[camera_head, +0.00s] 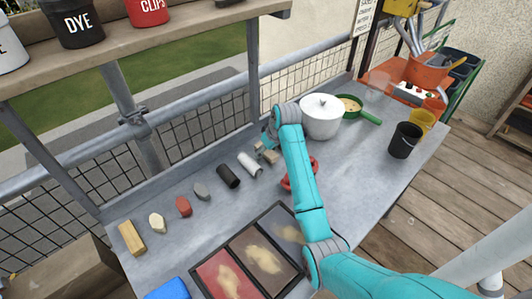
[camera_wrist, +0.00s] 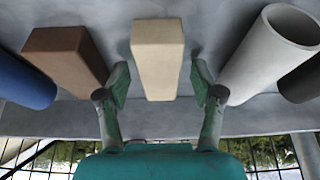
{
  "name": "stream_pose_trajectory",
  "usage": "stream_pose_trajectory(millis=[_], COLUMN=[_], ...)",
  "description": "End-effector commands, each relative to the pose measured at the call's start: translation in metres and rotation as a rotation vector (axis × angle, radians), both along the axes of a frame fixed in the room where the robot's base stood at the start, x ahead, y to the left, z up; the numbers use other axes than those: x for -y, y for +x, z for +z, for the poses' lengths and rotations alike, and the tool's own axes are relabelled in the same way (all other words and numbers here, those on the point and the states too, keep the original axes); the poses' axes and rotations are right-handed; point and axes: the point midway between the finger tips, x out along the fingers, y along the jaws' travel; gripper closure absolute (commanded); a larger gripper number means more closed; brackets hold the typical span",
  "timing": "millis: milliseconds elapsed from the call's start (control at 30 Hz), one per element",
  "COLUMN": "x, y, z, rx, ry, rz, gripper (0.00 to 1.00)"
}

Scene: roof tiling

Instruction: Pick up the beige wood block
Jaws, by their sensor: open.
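The beige block (camera_wrist: 157,58) lies on the grey table in the wrist view, centred ahead of the fingers. In the head view the beige block (camera_head: 270,157) shows only in part, just below my gripper (camera_head: 266,141). My gripper (camera_wrist: 159,86) is open, with one green fingertip on each side of the block's near end. The gap between the fingers holds nothing gripped. Whether a fingertip touches the block cannot be told.
A brown block (camera_wrist: 66,58) lies left of the beige one, and a white hollow cylinder (camera_wrist: 270,52) lies right. A blue cylinder (camera_wrist: 24,80) is farther left. A tan block (camera_head: 132,238) lies at the table's left end. A white pot (camera_head: 320,118) stands beside my arm.

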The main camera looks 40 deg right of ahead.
Motion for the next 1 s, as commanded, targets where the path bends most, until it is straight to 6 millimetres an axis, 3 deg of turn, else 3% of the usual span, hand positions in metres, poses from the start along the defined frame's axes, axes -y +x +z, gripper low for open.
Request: stream_pose_trajectory(millis=[433, 700, 1000], x=[0.0, 0.0, 0.0001], y=[-0.0001, -0.0005, -0.0012], z=[-0.0024, -0.0033, -0.0032], rx=[0.0, -0.002, -0.005], ry=[0.0, 0.0, 0.001], rz=[0.0, 0.0, -0.001], gripper=[0.33, 0.97, 0.98])
